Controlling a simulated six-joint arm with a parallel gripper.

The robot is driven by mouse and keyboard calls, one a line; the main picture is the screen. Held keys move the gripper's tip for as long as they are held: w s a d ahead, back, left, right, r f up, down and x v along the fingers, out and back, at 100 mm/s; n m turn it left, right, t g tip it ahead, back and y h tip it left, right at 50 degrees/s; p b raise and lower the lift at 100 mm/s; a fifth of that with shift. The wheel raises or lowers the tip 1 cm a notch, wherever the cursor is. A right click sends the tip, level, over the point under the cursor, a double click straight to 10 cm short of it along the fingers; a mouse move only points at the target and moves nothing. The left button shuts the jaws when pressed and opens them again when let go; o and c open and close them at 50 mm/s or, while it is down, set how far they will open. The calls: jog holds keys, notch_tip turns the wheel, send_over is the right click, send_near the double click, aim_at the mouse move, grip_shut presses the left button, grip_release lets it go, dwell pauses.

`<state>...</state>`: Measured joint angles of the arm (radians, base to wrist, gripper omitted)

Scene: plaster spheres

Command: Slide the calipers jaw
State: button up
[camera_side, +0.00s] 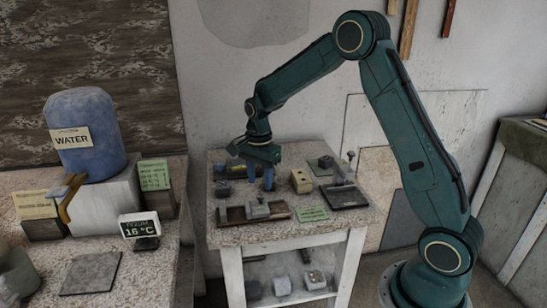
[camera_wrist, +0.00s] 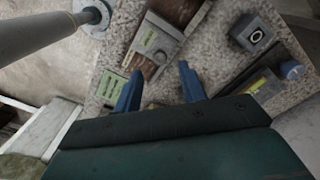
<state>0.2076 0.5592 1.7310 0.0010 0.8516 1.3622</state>
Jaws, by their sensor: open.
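A brown rail-like piece (camera_side: 284,212) with a grey block (camera_side: 257,209) on it lies at the front of the small speckled table; it looks like the calipers and their sliding jaw, though the shape is too small to be sure. In the wrist view a grey block with a green label (camera_wrist: 157,42) sits on a brown strip (camera_wrist: 178,10), beyond the fingertips, and is likely the same piece. My gripper (camera_side: 260,183) has two blue fingers pointing down over the table, behind the rail.
A yellowish block (camera_side: 301,181) and a dark tray with a post (camera_side: 349,198) stand right of the fingers. A green card (camera_side: 313,214) lies at the table front. Small blocks crowd the back left. A left bench holds a blue water container (camera_side: 84,130) and a display (camera_side: 139,228).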

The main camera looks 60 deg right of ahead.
aim_at(260, 195)
jog(key=shift+f, duration=2.3)
grip_shut()
